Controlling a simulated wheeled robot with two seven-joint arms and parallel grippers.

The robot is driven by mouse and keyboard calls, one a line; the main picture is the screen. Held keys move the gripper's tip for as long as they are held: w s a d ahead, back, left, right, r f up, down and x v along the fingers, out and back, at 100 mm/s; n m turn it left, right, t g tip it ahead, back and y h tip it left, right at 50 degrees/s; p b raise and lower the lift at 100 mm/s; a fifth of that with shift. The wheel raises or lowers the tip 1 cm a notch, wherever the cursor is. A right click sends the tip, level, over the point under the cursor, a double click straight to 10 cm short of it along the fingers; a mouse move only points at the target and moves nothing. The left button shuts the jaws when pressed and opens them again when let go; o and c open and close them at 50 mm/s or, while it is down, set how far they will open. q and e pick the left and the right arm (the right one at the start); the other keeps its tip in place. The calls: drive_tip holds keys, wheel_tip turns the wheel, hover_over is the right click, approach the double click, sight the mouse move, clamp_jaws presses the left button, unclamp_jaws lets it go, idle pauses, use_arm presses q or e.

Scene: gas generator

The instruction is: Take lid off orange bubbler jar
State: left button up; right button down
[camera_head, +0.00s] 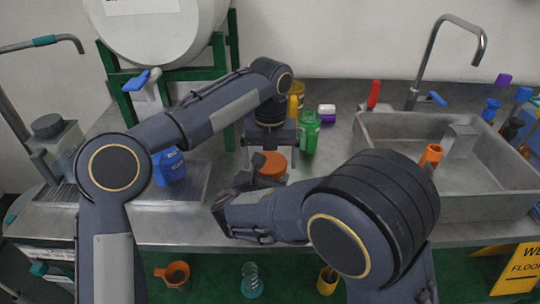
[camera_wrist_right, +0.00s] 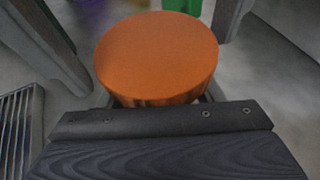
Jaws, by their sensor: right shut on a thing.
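The orange lid (camera_head: 272,165) of the bubbler jar shows near the front of the metal counter; it also shows from above in the right wrist view (camera_wrist_right: 157,55). The jar's body is mostly hidden below the lid and behind my right gripper. My right gripper (camera_head: 254,174) comes in low from the side and is shut on the jar just below the lid. My left gripper (camera_head: 270,150) points down over the lid. Its fingers are wide apart, one on each side of the lid, with gaps between them and the lid.
A green bottle (camera_head: 309,132), a white and purple container (camera_head: 327,113) and a yellow bottle (camera_head: 297,95) stand close behind. A sink (camera_head: 390,150) with a tap is at right. A blue item (camera_head: 168,165) is at left. The counter's front edge is close.

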use_arm(q)
drive_tip(key=c, duration=0.9)
drive_tip(key=n, duration=0.3)
drive_tip(key=shift+c, duration=0.2)
drive_tip(key=o, duration=1.1)
drive_tip(key=shift+r, duration=0.1)
drive_tip(key=shift+r, duration=2.2)
use_arm(e)
drive_tip(key=shift+c, duration=1.6)
unclamp_jaws()
